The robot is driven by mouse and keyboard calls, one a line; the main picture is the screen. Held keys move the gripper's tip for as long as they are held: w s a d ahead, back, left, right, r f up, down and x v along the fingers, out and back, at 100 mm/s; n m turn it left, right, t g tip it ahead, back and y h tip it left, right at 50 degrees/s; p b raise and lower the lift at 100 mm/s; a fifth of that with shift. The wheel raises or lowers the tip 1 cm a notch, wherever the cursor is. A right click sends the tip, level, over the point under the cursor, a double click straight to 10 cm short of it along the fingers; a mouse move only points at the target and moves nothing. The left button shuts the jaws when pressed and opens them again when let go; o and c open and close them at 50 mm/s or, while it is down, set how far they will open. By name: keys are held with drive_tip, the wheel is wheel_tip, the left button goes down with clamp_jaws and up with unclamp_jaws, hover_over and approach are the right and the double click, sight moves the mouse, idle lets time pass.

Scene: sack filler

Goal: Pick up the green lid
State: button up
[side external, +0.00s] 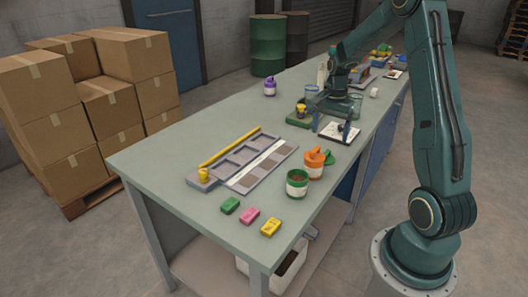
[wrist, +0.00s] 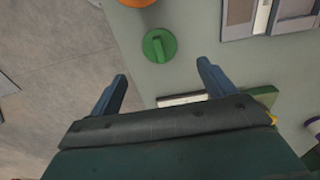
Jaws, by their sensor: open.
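The green lid (wrist: 159,45) is a round disc with a raised bar handle. It lies on the grey-green bench top, just ahead of my fingertips in the wrist view and not between them. In the side view the green lid (side external: 330,157) shows beside the orange container (side external: 314,162), partly hidden by it. My gripper (wrist: 163,72) is open with nothing between its fingers. In the side view my gripper (side external: 332,128) is above the bench, behind the lid, over a white sheet or board (side external: 340,133).
A green-banded jar (side external: 297,184) stands near the orange container. A grey tray (side external: 215,172) with compartments lies to the left. Green (side external: 230,205), pink (side external: 249,216) and yellow (side external: 270,228) blocks sit near the front edge. Bench top between tray and jars is clear.

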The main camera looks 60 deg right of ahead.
sight(327, 152)
drive_tip(key=shift+f, duration=1.65)
drive_tip(key=shift+f, duration=0.1)
drive_tip(key=shift+a+f, duration=0.1)
drive_tip(key=shift+f, duration=2.35)
drive_tip(key=c, duration=1.1)
